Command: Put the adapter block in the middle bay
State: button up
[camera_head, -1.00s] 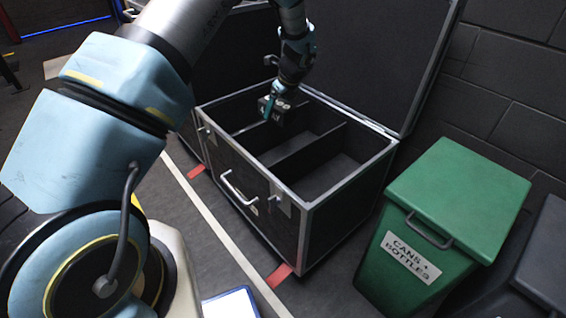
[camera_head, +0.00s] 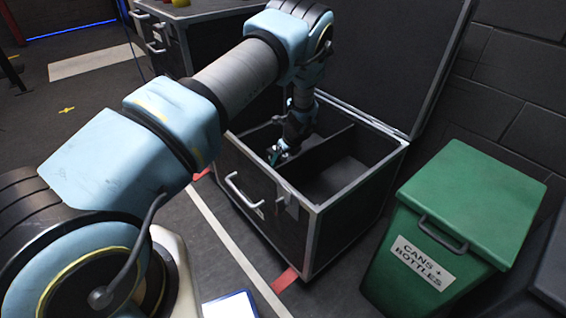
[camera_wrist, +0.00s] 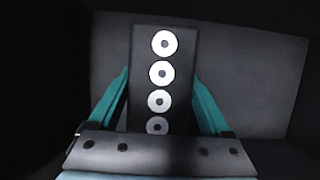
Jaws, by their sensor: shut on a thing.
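The adapter block (camera_wrist: 160,58) is a dark upright block with a column of white rings on its face. My gripper (camera_wrist: 160,112) is shut on it, a teal finger on each side. In the head view my gripper (camera_head: 279,154) is down inside the open black case (camera_head: 263,206), left of the visible divider (camera_head: 328,149), seemingly in the middle bay. The arm hides the other divider and the left bay. The block is hardly visible there, and I cannot tell whether it touches the floor.
The right bay (camera_head: 343,180) looks empty. The case's raised lid (camera_head: 400,70) stands behind it. A green bin (camera_head: 465,205) stands to the right. Another dark case (camera_head: 190,35) is at the back left. A white floor line runs in front of the case.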

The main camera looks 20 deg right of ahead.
jog(key=shift+f, duration=1.05)
jog(key=shift+f, duration=0.2)
jog(key=o, duration=1.6)
jog(key=shift+c, duration=0.2)
